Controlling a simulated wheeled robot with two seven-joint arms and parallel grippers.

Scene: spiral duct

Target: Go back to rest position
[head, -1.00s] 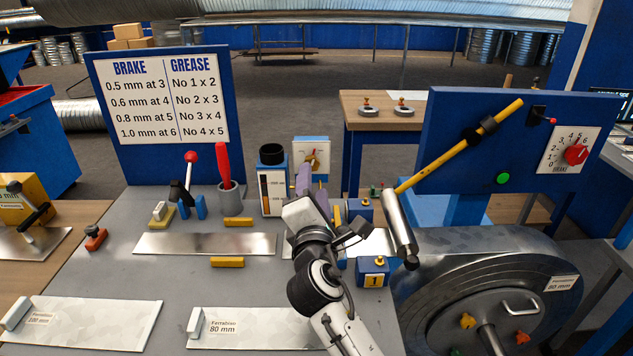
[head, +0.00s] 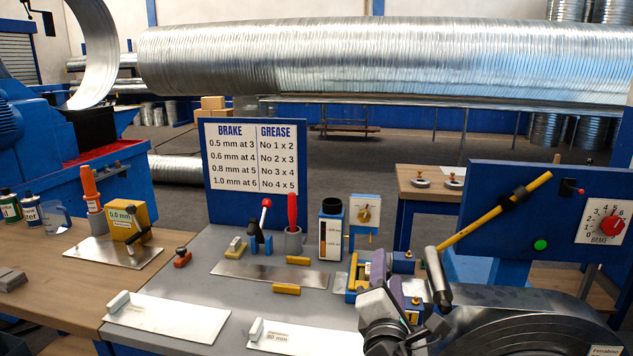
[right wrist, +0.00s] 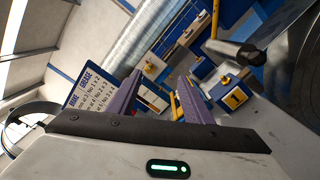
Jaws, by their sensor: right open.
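My right gripper (head: 391,280) is in the lower right of the head view, over the right part of the workbench. Its two purple fingers stand apart with nothing held between them. In the right wrist view, the fingers of the right gripper (right wrist: 158,85) are spread and the gap between them is empty. Part of the bench behind the right gripper is hidden by it. My left gripper is in neither view.
A blue panel with a yellow lever (head: 496,212) and brake dial (head: 611,226) stands right of the gripper, above a metal strip coil (head: 540,330). A black-topped bottle (head: 331,232), grey cup (head: 293,241) and BRAKE/GREASE board (head: 257,215) stand left. The bench's front left holds flat plates (head: 165,318).

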